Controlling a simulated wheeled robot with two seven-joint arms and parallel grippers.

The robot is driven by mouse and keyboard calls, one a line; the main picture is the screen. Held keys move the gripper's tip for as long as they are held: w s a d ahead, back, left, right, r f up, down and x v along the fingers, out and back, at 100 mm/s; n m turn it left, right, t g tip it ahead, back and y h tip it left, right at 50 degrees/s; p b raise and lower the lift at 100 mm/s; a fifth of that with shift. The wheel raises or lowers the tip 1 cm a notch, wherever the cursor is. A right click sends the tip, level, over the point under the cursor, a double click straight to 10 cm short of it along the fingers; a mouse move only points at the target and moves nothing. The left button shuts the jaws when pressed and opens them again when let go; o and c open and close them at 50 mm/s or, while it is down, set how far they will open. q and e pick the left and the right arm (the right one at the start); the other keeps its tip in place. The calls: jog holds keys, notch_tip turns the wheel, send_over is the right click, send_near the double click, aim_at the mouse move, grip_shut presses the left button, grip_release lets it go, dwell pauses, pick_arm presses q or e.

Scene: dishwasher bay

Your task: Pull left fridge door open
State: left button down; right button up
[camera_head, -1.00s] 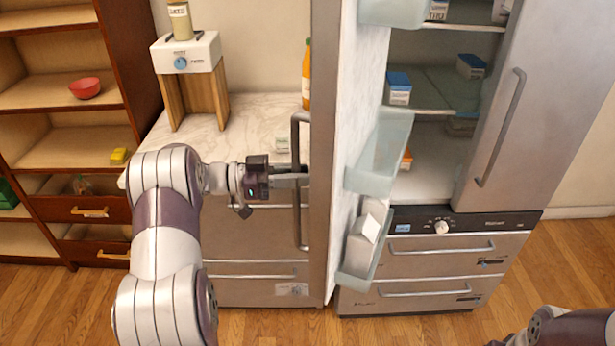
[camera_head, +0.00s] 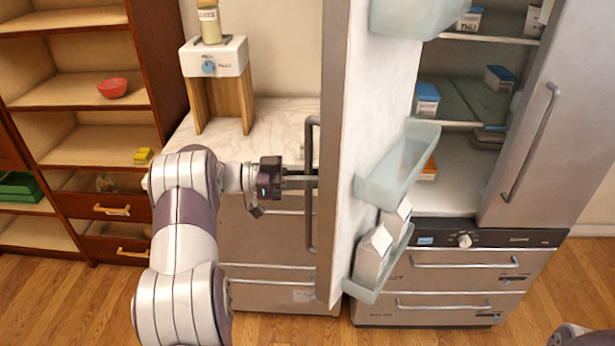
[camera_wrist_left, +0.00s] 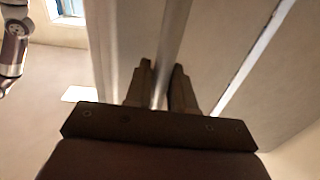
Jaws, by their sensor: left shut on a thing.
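The left fridge door (camera_head: 332,160) stands wide open, seen nearly edge-on, with its inner side and shelf bins facing right. Its long vertical handle (camera_head: 309,225) is on the outer face, to the left. My left gripper (camera_head: 312,179) is at the handle, level with its middle. In the left wrist view, the gripper's two fingers (camera_wrist_left: 161,88) are on either side of the handle bar (camera_wrist_left: 170,50), shut on it. The fingertips are partly hidden behind the handle in the head view. My right gripper is not in view.
Cartons (camera_head: 372,258) stand in a lower door bin (camera_head: 362,291). A marble counter (camera_head: 270,115) with a white dispenser (camera_head: 214,58) is behind my left arm. A wooden shelf (camera_head: 90,118) stands at left.

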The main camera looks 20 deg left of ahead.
pick_arm(q)
jog(key=c, duration=1.1)
grip_release()
jog(key=shift+w+d, duration=0.1)
jog(key=b+v, duration=0.3)
jog(key=v, duration=0.9)
jog(key=shift+a, duration=0.35)
